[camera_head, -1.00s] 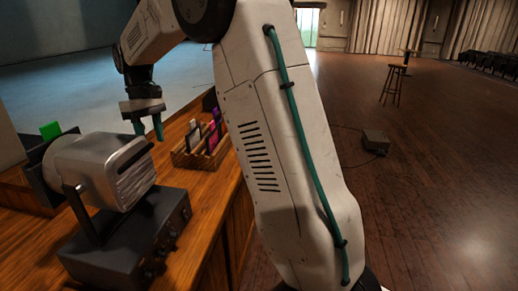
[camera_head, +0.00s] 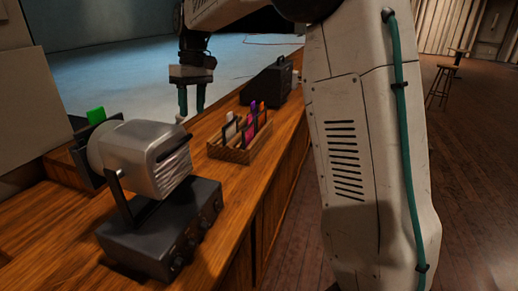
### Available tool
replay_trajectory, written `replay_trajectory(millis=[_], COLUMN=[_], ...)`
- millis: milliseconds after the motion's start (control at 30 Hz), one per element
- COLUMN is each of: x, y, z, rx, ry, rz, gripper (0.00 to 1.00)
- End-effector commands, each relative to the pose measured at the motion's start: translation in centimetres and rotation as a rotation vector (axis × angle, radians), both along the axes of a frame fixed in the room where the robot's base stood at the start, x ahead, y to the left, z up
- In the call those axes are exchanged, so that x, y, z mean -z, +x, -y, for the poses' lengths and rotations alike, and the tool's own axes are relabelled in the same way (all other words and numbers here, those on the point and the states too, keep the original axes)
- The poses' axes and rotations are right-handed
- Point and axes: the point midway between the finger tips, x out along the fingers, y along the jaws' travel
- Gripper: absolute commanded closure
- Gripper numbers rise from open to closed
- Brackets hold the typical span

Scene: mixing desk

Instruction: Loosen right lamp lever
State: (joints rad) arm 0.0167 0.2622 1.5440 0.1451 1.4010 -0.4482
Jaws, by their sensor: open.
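A silver lamp (camera_head: 150,158) with a rounded housing sits in a dark yoke on a black base box (camera_head: 165,230) with knobs along its side. A green card (camera_head: 96,115) stands up at the lamp's left end. I cannot make out a lever on the lamp; its far side is hidden. My gripper (camera_head: 191,108) points down with two teal fingers, open and empty. In the picture it is above and right of the lamp, apart from it. A small pale object (camera_head: 180,119) shows just below the left fingertip; I cannot tell what it is.
A wooden rack (camera_head: 237,152) of coloured cards stands on the wooden desk (camera_head: 215,170) right of the lamp. A dark case (camera_head: 268,84) stands farther back. A stool (camera_head: 445,82) stands on open floor at the far right.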

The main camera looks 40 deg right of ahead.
Motion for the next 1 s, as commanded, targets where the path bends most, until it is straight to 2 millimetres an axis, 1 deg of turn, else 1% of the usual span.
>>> replay_trajectory(millis=[33, 100, 267, 400, 700, 1000], x=[-0.9, -1.3, -2.1, -2.6, -3.1, -2.7], y=[0.0, -1.6, -4.5, -7.3, -13.2, -19.2], z=[0.1, 0.1, 0.3, 0.4, 0.6, 0.9], rx=[0.002, 0.017, 0.047, 0.076, 0.137, 0.199], ry=[0.0, -0.007, -0.021, -0.032, -0.056, -0.076], rz=[0.004, 0.007, 0.015, 0.024, 0.043, 0.063], gripper=[0.55, 0.55, 0.55, 0.55, 0.55, 0.55])
